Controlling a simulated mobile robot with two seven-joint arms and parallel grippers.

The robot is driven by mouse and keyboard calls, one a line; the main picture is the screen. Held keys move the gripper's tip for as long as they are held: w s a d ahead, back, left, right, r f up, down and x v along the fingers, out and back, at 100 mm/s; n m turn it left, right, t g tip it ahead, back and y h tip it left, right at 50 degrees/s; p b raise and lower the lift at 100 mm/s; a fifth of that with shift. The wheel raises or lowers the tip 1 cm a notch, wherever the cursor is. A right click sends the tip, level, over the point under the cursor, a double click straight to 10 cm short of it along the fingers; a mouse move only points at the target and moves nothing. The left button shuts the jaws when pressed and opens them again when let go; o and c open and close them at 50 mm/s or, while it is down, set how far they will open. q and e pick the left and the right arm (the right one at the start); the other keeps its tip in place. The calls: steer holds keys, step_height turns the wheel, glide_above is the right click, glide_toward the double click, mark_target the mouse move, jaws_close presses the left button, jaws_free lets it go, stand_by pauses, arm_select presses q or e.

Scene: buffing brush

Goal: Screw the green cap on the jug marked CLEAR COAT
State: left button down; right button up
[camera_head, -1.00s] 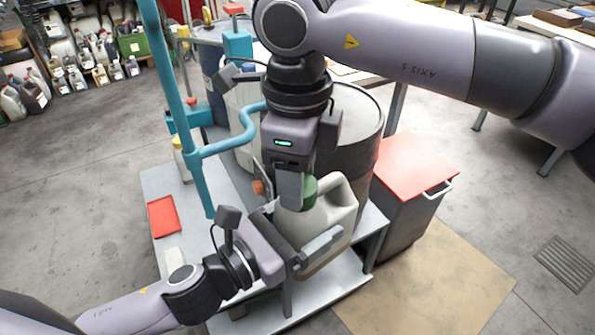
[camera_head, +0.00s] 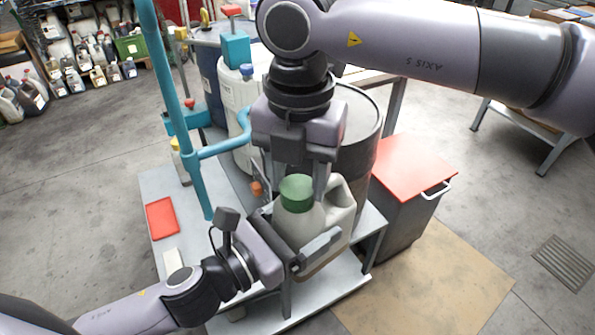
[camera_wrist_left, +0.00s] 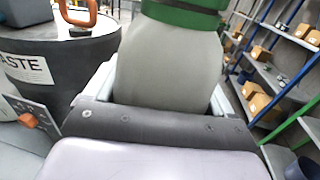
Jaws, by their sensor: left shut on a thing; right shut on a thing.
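The jug (camera_head: 335,215) is pale grey-white with a handle and stands on the grey bench. No label shows on its visible side. The green cap (camera_head: 297,191) sits upright at the jug's mouth; whether it is fully seated I cannot tell. My left gripper (camera_head: 300,252) is shut around the jug's lower body. In the left wrist view the jug (camera_wrist_left: 168,70) fills the middle, with the green cap (camera_wrist_left: 185,14) at the top edge. My right gripper (camera_head: 308,172) points down over the jug and is shut on the green cap, its fingers partly hidden.
A teal pipe stand (camera_head: 176,100) rises left of the jug. A red tray (camera_head: 162,217) lies on the bench (camera_head: 150,190). A dark drum (camera_head: 362,125) stands behind. A grey cabinet with a red top (camera_head: 408,165) stands to the right.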

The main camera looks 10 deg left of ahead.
steer(key=m, duration=0.2)
steer(key=shift+m, duration=0.4)
steer(key=o, duration=1.1)
step_height(320, 180, up, 12)
steer(key=shift+r, duration=0.1)
